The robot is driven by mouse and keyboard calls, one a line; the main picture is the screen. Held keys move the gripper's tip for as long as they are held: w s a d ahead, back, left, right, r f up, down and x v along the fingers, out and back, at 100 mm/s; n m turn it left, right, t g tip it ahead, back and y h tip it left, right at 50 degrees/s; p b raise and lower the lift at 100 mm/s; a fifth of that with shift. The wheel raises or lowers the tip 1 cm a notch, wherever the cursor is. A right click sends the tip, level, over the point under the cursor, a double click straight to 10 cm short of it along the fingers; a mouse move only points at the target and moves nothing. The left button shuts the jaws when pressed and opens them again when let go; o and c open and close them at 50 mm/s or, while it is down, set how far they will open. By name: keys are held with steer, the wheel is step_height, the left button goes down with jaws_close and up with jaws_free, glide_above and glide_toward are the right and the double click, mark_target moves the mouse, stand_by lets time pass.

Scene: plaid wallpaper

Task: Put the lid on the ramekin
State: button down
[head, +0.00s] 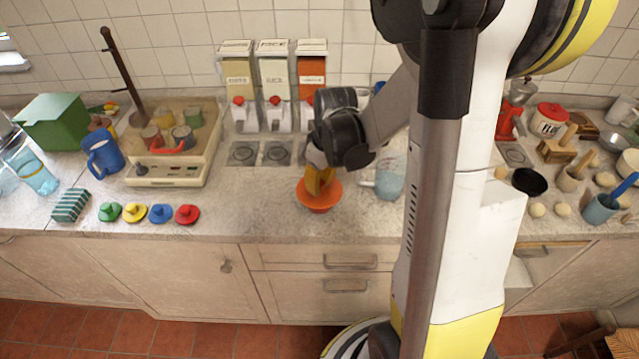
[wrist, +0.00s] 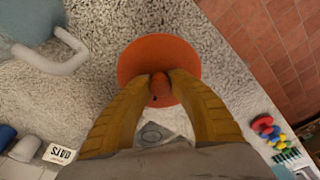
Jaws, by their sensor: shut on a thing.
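My gripper (head: 319,186) is shut, with its yellow fingers pointing down over the counter in front of the stove plates. It is shut on the round knob of an orange lid (head: 314,207). In the wrist view the lid (wrist: 150,52) shows as a wide orange disc, and its knob (wrist: 160,88) sits between the fingertips (wrist: 160,86). I cannot tell whether the lid touches something below.
Three dispensers (head: 274,82) stand behind. Small green, yellow, blue and red pieces (head: 161,213) lie in a row at the left front, beside a striped sponge (head: 71,205). The counter between this row and the lid is clear.

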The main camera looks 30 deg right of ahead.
steer(key=shift+f+b, duration=0.55)
steer(key=shift+b, duration=0.05)
stand_by(1.0)
steer(key=c, duration=1.2)
jaws_free()
steer(key=shift+s+r, duration=0.1)
steer(key=r, duration=0.4)
steer(key=s+r, duration=0.1)
steer(key=r, duration=0.7)
steer(key=shift+s+d, duration=0.25)
steer(key=shift+s, duration=0.1)
steer(key=shift+f, duration=0.1)
